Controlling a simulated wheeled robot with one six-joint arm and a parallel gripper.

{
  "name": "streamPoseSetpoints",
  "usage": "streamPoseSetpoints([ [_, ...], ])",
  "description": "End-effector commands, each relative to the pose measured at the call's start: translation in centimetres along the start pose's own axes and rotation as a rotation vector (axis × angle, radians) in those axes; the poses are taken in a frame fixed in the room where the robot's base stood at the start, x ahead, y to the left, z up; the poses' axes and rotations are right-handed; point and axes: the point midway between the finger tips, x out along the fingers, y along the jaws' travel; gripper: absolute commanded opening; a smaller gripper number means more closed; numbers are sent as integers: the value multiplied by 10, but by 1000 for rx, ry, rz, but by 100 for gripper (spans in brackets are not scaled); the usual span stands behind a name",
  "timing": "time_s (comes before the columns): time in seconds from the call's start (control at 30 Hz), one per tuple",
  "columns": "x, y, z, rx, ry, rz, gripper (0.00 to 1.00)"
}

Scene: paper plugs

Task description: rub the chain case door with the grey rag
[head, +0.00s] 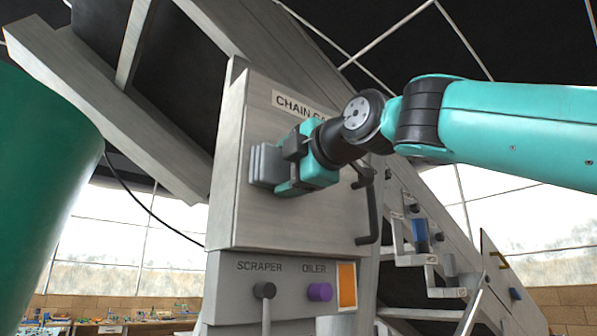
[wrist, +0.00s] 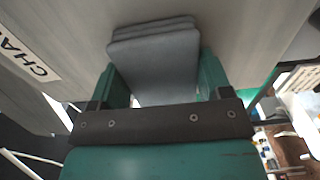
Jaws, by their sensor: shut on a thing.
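The chain case door (head: 300,215) is a pale grey upright panel with a partly hidden "CHAIN CA..." label (head: 290,104) near its top. My gripper (head: 275,170) is in front of the door's upper middle, shut on the folded grey rag (head: 266,165). In the wrist view the rag (wrist: 155,60) lies between the two green fingers (wrist: 157,90), with its layered far edge at or close to the door face (wrist: 250,40). I cannot tell for sure whether it touches. The door's dark handle (head: 372,210) is at its right edge, partly behind my wrist.
Below the door is a panel with a dark "SCRAPER" knob (head: 264,290), a purple "OILER" knob (head: 319,292) and an orange plate (head: 346,287). A sloping conveyor frame (head: 100,110) rises behind. A large green round body (head: 40,170) fills the left side. Pipework with a blue part (head: 420,232) stands right.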

Motion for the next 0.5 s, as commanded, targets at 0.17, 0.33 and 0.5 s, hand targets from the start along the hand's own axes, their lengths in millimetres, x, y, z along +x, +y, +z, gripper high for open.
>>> streamPoseSetpoints([
  [0.17, 0, -1, -11, 0, 3, -1, 53],
  [0.33, -1, 0, -11, 0, 0, -1, 53],
  [0.5, -3, 0, -10, 0, 0, 0, 53],
])
